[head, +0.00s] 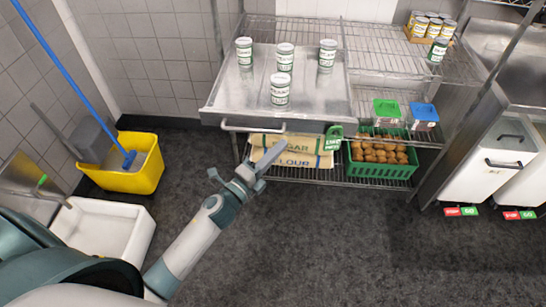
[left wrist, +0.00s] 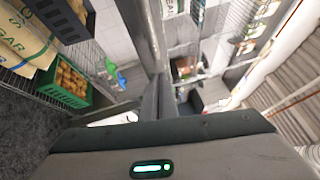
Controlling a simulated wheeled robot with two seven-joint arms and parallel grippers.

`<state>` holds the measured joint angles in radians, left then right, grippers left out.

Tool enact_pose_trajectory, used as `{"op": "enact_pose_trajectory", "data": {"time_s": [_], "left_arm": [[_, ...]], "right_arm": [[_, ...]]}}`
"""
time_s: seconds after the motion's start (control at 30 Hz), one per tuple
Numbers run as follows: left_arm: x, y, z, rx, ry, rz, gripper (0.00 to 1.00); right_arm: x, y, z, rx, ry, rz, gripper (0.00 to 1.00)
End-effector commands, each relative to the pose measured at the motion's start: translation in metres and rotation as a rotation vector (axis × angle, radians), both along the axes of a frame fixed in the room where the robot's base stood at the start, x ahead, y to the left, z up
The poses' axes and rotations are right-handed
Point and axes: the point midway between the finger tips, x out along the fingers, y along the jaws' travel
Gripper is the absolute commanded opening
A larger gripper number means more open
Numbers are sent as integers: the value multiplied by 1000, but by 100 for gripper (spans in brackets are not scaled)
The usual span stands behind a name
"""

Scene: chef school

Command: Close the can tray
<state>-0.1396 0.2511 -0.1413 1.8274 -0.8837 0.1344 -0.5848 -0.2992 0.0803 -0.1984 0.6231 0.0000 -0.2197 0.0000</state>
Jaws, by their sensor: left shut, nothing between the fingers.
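The can tray (head: 240,105) is a shallow metal tray in the wire rack, with its front edge toward me and a bar handle (head: 250,129) on the left of its front. Several labelled cans (head: 280,90) stand upright on it. The tray appears to be pulled out toward me. My left gripper (head: 258,168) is below and in front of the tray, near the bags on the lower shelf, shut and empty. Its fingers also show in the left wrist view (left wrist: 163,95). I see no contact with the handle. My right gripper is out of view.
The lower shelf holds sugar and flour bags (head: 290,160) and a green crate (head: 383,170) of brown produce. A yellow bucket (head: 140,165) with a blue-handled mop stands left. White bins (head: 485,165) stand right. The dark floor before the rack is clear.

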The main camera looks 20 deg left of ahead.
Motion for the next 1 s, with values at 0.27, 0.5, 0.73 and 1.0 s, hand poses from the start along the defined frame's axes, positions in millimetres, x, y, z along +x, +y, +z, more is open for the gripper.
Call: {"op": "enact_pose_trajectory", "data": {"time_s": [0.27,0.5,0.73,1.0], "left_arm": [[14,8,3,0,0,1,0],[14,8,3,0,0,0,0],[17,9,3,1,0,0,0],[43,16,2,0,-2,0,0]], "right_arm": [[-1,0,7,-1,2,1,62],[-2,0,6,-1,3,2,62],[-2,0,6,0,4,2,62],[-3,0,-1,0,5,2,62]]}}
